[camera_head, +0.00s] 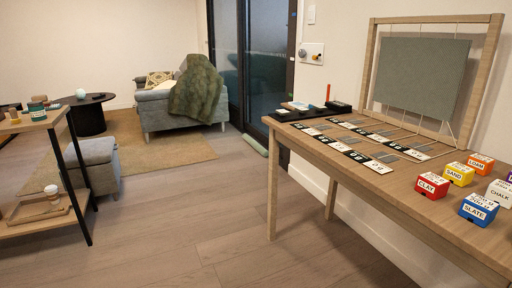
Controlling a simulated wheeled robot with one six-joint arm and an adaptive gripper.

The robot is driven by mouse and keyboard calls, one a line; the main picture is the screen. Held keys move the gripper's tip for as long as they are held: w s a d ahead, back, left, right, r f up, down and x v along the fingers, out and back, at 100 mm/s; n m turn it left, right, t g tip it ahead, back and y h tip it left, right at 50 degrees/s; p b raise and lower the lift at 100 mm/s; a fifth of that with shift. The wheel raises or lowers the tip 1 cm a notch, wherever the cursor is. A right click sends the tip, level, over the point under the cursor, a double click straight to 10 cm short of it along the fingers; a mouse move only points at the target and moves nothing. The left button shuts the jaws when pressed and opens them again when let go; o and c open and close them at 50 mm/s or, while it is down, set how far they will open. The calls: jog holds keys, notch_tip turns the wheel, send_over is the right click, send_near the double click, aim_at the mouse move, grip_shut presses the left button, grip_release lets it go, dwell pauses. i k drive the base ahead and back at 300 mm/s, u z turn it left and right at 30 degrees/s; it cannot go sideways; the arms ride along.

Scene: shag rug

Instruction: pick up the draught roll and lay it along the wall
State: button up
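A long pale grey-green roll (255,145), which looks like the draught roll, lies on the floor at the foot of the dark glass door (268,70). It sits in the middle distance, left of the wooden table. Its far end runs toward the sofa, and the door frame and table are close to its right side. My gripper is not in view.
A wooden table (310,146) with labelled blocks and cards fills the right. A shelf unit (38,131) and grey ottoman (97,165) stand left. A sofa with a green throw (196,90) is beyond, by a tan rug (180,150). The central wooden floor (190,220) is clear.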

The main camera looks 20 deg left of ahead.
aim_at(254, 144)
jog(key=u, duration=0.5)
jog(key=k, duration=0.6)
jog(key=u, duration=0.85)
jog(key=i, duration=5.3)
jog(key=z, duration=0.9)
jog(key=i, duration=2.15)
jog(key=z, duration=0.4)
jog(key=i, duration=0.35)
jog(key=z, duration=0.15)
